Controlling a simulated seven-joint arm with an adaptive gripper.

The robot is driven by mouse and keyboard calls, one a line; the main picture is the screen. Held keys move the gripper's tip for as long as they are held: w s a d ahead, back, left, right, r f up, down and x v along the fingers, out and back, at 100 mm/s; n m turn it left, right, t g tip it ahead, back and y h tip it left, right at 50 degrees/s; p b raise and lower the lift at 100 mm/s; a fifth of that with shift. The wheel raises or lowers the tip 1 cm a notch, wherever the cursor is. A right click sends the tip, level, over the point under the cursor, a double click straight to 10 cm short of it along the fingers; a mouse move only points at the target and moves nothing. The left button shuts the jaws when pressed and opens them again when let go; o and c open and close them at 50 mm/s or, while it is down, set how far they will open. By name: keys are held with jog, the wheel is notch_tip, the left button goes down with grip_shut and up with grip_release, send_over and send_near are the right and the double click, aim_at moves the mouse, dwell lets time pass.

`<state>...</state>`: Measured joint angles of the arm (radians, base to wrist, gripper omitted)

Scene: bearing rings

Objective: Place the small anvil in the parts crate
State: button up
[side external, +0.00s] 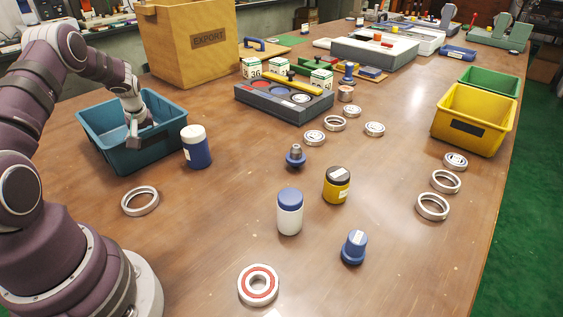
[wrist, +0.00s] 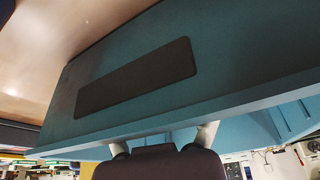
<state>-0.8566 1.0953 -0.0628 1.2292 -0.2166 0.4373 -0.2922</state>
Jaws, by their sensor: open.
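The teal crate (side external: 122,160) stands at the left, and its label side fills much of the wrist view (wrist: 225,60). I take it for the parts crate. My gripper (side external: 134,138) is over and partly inside its opening, fingers apart and nothing seen between them. The fingers also show in the wrist view (wrist: 162,142), beside the crate's rim. The crate's floor is mostly hidden. I cannot tell which piece is the small anvil: a blue stepped piece with a grey top (side external: 296,156) and a blue capped piece (side external: 354,247) stand on the table, apart from my gripper.
A blue jar with a white lid (side external: 196,147) stands just right of the crate. The wooden export box (side external: 190,45) is behind it. A bearing ring (side external: 140,201) lies in front. A yellow bin (side external: 473,120) stands at the right. The table's front middle has free room.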

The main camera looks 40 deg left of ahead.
jog(key=shift+r, duration=0.1)
jog(key=r, duration=0.6)
jog(key=d+r, duration=0.1)
jog(key=r, duration=0.2)
jog(key=shift+s+r, duration=0.15)
jog(key=shift+r, duration=0.2)
jog(key=w+d+r+m+t+h, duration=0.15)
jog(key=d+r+m, duration=0.6)
jog(key=d, duration=0.75)
jog(key=s+d+r+m+t+h, duration=0.1)
jog(key=s+d+m, duration=0.2)
jog(key=d, duration=0.4)
jog(key=s+d+r+m+t+h, duration=0.1)
jog(key=s+d+m, duration=0.3)
jog(key=s+d, duration=0.2)
jog(key=d, duration=0.2)
jog(key=shift+d+h, duration=0.3)
jog(key=shift+h, duration=0.05)
